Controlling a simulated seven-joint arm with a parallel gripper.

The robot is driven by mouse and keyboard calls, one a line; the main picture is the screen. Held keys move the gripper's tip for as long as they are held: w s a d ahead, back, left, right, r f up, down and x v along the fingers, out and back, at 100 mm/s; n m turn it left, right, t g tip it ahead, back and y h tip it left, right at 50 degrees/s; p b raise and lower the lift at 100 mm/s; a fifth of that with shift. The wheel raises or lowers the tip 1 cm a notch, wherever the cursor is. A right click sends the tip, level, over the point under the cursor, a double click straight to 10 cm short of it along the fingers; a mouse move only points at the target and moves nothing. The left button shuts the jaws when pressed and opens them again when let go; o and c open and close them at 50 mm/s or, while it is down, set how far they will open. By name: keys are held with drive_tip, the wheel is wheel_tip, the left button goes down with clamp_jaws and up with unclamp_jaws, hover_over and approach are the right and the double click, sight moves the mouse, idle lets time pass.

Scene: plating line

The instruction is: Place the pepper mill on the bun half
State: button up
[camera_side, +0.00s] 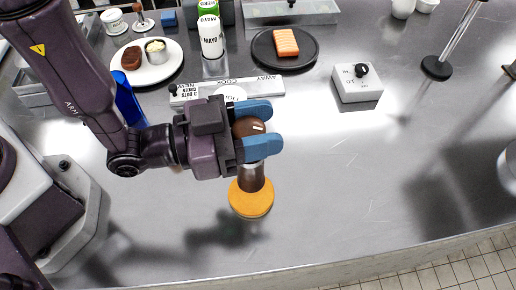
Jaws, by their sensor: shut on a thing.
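My gripper (257,128) has blue fingers and is shut on the brown pepper mill (252,178). The mill's round top shows between the fingertips, with a pale mark on it, and a silver band circles its body. The mill is about upright, and its lower end overlaps the bun half (250,204) in the picture. The bun half is a round orange-yellow disc lying on the steel counter. I cannot tell whether the mill's base touches the bun half or hangs just above it.
A white plate (137,75) with food, a mayo bottle (211,40), a label strip (240,89), a dark plate (267,57) with an orange block, and a white box (357,88) with a black knob stand behind. The counter right of the bun is clear.

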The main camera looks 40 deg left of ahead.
drive_tip(key=shift+f, duration=2.1)
drive_tip(key=shift+f, duration=0.15)
drive_tip(key=o, duration=1.3)
drive_tip(key=shift+r, duration=0.2)
drive_tip(key=v, duration=0.7)
drive_tip(key=shift+s+a, duration=0.15)
drive_tip(key=shift+a, duration=0.05)
